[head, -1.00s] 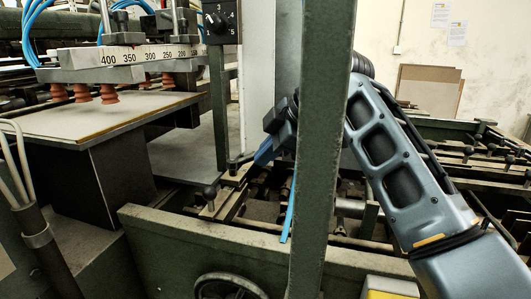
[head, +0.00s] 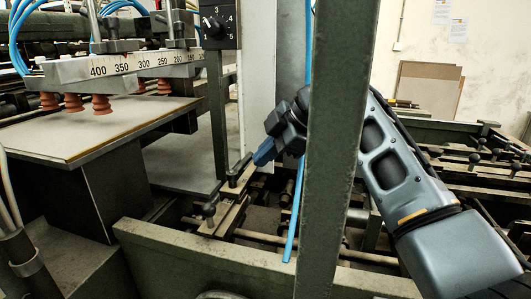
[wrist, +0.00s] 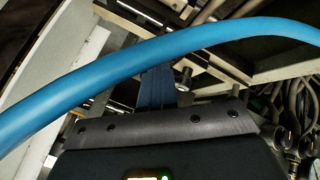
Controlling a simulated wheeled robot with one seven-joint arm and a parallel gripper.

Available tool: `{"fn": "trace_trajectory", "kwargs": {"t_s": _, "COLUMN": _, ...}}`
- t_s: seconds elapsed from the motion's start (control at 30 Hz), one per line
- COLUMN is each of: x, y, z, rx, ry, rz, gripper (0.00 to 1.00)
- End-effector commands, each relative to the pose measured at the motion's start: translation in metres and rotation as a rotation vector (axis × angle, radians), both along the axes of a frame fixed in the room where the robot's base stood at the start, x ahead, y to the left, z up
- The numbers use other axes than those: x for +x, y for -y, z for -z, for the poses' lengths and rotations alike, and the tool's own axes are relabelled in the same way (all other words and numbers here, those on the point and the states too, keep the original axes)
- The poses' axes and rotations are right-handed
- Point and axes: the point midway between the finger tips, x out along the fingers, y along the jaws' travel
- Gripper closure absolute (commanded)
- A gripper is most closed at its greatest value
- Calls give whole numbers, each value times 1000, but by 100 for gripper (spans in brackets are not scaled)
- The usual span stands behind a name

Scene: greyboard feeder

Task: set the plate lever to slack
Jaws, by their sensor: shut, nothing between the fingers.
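My gripper (head: 264,152) is in the middle of the head view, its blue fingers shut and empty, pointing down and left. In the wrist view its fingers (wrist: 157,86) are together, partly behind a blue hose. A small dark lever (head: 240,166) stands on the machine rail just left of and below the fingertips. A gap seems to separate them, but I cannot tell its depth. Another dark handle (head: 209,206) sits nearer on the same rail. I cannot tell which is the plate lever, and no slack marking is readable.
A green upright post (head: 332,170) hides part of my arm. A blue hose (head: 293,215) hangs beside it and crosses the wrist view (wrist: 130,65). The board stack (head: 85,132) lies under suction cups at left. A green frame beam (head: 190,255) runs across the front.

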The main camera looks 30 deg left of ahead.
Motion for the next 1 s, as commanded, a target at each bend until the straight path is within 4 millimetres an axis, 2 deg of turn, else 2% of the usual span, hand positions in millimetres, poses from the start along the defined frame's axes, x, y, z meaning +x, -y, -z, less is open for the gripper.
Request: {"fn": "trace_trajectory", "kwargs": {"t_s": 1.0, "x": 3, "y": -8, "z": 0, "rx": 2, "ry": 4, "rz": 4, "gripper": 100}}
